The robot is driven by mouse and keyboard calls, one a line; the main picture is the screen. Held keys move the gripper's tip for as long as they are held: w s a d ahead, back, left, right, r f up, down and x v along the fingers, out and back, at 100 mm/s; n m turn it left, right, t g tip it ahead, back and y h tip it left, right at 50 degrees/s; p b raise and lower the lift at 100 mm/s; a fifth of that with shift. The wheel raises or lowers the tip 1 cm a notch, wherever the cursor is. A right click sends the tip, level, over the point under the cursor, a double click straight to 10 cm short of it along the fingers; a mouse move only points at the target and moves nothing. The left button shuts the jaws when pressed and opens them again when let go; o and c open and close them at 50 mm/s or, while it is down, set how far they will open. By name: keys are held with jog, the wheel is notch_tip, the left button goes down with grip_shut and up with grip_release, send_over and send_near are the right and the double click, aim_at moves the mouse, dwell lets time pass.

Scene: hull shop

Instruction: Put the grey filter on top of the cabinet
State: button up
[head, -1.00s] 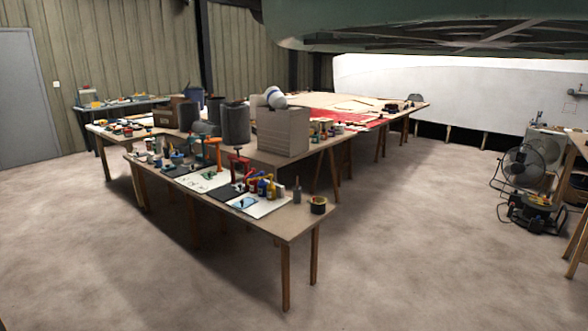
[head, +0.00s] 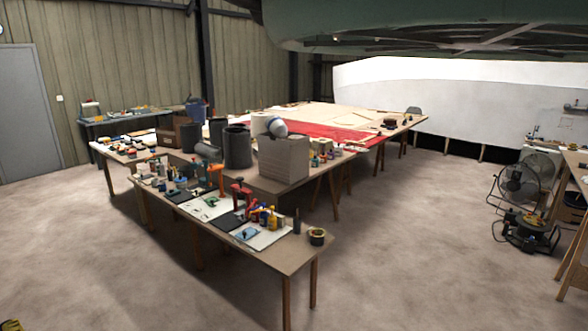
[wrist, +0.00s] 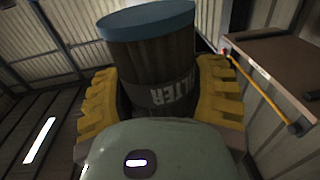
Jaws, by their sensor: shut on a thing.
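In the wrist view my gripper (wrist: 165,100) has its yellow fingers closed on both sides of a filter (wrist: 150,60). The filter is a dark grey-brown cylinder with a blue end cap. Its band carries lettering, upside down in this view, that reads partly "LTER". In the head view only a bit of a yellow finger shows at the lower left corner, and the filter is out of that picture. I cannot make out a cabinet for certain in either view.
A long bench (head: 272,258) crowded with tools and paint pots stands ahead. Dark grey cylinders (head: 237,147) stand on a table behind it. A fan (head: 520,180) stands at the right. The floor (head: 420,260) right of the bench is clear. A brown panel (wrist: 275,75) shows in the wrist view.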

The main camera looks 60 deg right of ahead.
jog(key=s+r+p, duration=0.2)
jog(key=r+p, duration=1)
jog(key=s+r+p, duration=0.3)
jog(key=r+p, duration=0.8)
jog(key=r, duration=0.1)
jog(key=shift+p, duration=0.4)
